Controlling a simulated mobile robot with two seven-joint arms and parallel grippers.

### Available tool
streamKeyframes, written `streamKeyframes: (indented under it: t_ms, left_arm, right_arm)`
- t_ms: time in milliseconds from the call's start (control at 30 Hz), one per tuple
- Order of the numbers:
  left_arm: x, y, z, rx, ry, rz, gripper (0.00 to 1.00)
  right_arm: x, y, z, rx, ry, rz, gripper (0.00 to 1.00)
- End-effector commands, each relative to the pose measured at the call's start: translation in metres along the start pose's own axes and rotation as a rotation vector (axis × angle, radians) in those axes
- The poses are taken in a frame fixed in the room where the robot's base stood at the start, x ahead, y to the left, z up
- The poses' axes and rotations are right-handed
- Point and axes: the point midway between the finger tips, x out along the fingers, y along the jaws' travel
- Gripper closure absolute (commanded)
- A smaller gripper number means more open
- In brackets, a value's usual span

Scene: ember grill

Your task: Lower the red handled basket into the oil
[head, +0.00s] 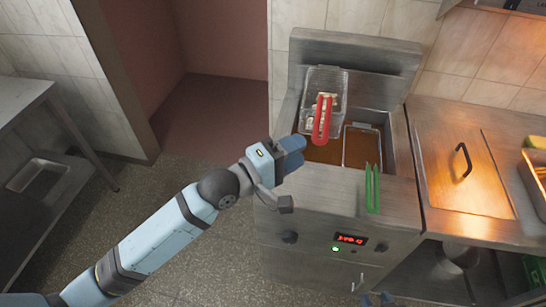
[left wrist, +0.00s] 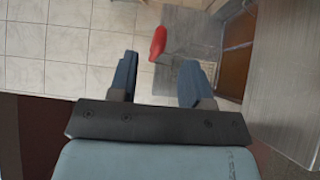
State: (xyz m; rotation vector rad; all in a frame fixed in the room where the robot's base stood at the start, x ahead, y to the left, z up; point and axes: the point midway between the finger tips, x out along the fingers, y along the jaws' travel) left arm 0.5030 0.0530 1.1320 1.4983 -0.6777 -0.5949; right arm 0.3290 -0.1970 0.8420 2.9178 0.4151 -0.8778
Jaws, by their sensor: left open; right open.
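The red handled basket (head: 326,85) is a wire basket at the back left of the fryer, raised above the brown oil (head: 322,153). It seems to hold some pale food. Its red handle (head: 321,120) points toward the front. My left gripper (head: 293,153) is open and empty, left of and nearer than the handle. In the left wrist view the red handle (left wrist: 158,41) shows beyond the gap between the open fingertips (left wrist: 158,62), apart from them. My right gripper (head: 379,299) shows only its blue fingertips at the bottom edge.
A second basket (head: 362,147) with a green handle (head: 372,188) sits in the right part of the fryer. The fryer front (head: 320,235) has a lit red display. A steel counter (head: 465,185) with a lidded section stands to the right. Open floor lies left of the fryer.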

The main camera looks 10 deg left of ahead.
Motion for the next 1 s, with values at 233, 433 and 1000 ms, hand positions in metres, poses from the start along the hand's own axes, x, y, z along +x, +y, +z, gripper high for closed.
streamKeyframes:
  t_ms: [233, 433, 1000]
  left_arm:
    - [0.048, 0.002, 0.0, 0.0, -0.001, 0.002, 0.55]
    - [0.07, 0.001, 0.0, 0.0, -0.001, 0.001, 0.55]
    - [0.075, 0.0, 0.0, 0.001, 0.0, 0.0, 0.94]
  right_arm:
    - [-0.004, -0.003, -0.006, 0.001, -0.001, -0.004, 0.57]
    - [-0.005, -0.005, -0.009, 0.004, -0.001, -0.007, 0.57]
    - [-0.006, -0.004, -0.009, 0.005, 0.0, -0.004, 0.57]
